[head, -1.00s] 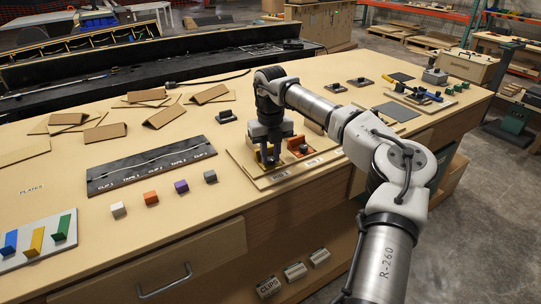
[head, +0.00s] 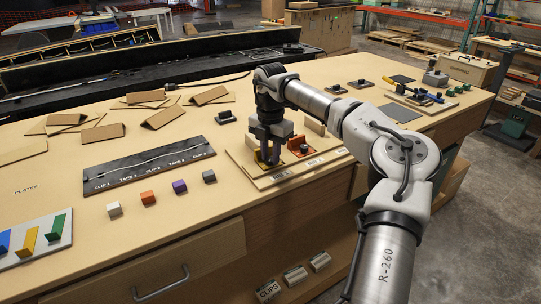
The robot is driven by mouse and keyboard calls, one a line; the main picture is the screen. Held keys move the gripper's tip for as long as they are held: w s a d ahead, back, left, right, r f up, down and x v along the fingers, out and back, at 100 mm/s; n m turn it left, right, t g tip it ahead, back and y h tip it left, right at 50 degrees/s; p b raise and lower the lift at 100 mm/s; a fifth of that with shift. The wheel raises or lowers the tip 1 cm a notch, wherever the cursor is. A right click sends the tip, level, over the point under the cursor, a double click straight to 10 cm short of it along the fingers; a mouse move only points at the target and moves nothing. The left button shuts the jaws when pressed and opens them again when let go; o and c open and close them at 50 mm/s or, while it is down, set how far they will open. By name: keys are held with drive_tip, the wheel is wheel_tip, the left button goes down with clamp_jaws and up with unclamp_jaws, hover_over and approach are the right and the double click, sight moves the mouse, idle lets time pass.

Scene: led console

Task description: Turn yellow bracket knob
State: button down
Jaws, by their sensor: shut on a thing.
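The yellow bracket (head: 262,157) sits on the left part of a light wooden board (head: 266,182) on the bench. My gripper (head: 270,160) points down over it, and its fingers are shut on the knob at the yellow bracket. The knob itself is mostly hidden by the fingers. An orange bracket (head: 299,146) stands just right of my gripper on the same board, apart from the fingers.
A black clip-and-tape board (head: 148,166) lies to the left, with small white, orange (head: 148,197), purple and grey blocks in front. A plate with blue, yellow and green pieces (head: 55,226) is at far left. Folded cardboard pieces (head: 162,117) lie behind.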

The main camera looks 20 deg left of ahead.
sight(270, 159)
drive_tip(key=m, duration=0.2)
drive_tip(key=m+b, duration=0.1)
drive_tip(key=m, duration=0.1)
drive_tip(key=shift+w+r, duration=0.1)
drive_tip(key=shift+r, duration=0.15)
drive_tip(key=shift+m, duration=1.5)
drive_tip(key=shift+m+b, duration=0.35)
drive_tip(key=shift+m, duration=0.15)
drive_tip(key=shift+a, duration=0.1)
drive_tip(key=c, duration=1.5)
unclamp_jaws()
wheel_tip(270, 159, up, 14)
drive_tip(key=b, duration=0.1)
